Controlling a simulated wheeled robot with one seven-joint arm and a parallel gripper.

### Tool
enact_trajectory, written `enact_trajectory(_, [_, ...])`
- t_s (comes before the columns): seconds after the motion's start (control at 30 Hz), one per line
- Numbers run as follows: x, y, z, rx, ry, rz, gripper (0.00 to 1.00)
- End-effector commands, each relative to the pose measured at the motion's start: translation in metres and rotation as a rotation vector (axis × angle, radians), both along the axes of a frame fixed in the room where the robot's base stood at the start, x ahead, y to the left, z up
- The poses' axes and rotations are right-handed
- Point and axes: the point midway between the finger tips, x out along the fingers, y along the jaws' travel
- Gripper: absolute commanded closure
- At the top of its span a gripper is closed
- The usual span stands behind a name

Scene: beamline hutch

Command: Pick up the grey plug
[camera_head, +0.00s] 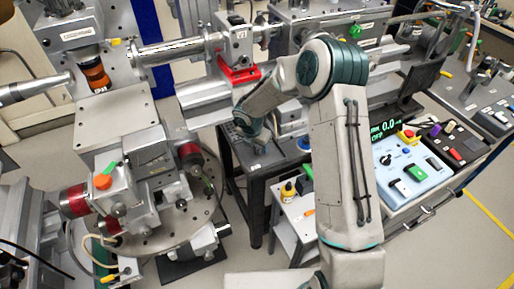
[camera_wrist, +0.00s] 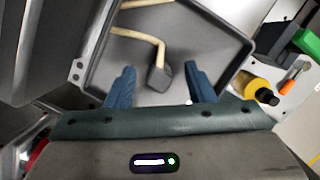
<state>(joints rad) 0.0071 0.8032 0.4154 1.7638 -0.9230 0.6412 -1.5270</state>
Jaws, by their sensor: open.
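The grey plug (camera_wrist: 158,78) is a small dark grey block on the end of a beige cable (camera_wrist: 150,40). It lies in a grey tray (camera_wrist: 232,42) in the wrist view. My gripper (camera_wrist: 160,71) has two blue fingers standing apart, one to each side of the plug in the picture. Nothing is held between them. I cannot tell how far the fingertips are above the plug. In the head view my arm reaches left over a dark table (camera_head: 262,158), and I cannot make out the plug there.
The tray's raised walls stand close around the fingers. A yellow bottle (camera_wrist: 258,87) stands outside the tray at the right, and it shows on a white cart (camera_head: 290,222) in the head view. A round metal stage (camera_head: 165,232) is left of the table, a control panel (camera_head: 412,168) right.

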Motion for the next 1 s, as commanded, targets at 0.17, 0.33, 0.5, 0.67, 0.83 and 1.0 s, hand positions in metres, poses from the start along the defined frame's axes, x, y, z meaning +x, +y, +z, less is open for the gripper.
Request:
enact_trajectory(0.17, [0.0024, -0.0007, -0.0120, 0.000, 0.000, 0.002, 0.51])
enact_trajectory(0.33, [0.0026, -0.0010, -0.0126, 0.000, 0.000, 0.002, 0.51])
enact_trajectory(0.5, [0.0024, -0.0011, -0.0125, 0.000, 0.000, 0.002, 0.87])
enact_trajectory(0.67, [0.0025, -0.0012, -0.0124, 0.001, 0.000, 0.001, 1.00])
enact_trajectory(0.83, [0.0026, -0.0012, -0.0120, 0.001, 0.000, 0.001, 1.00])
enact_trajectory(1.0, [0.0029, -0.0015, -0.0053, 0.000, -0.001, 0.000, 1.00])
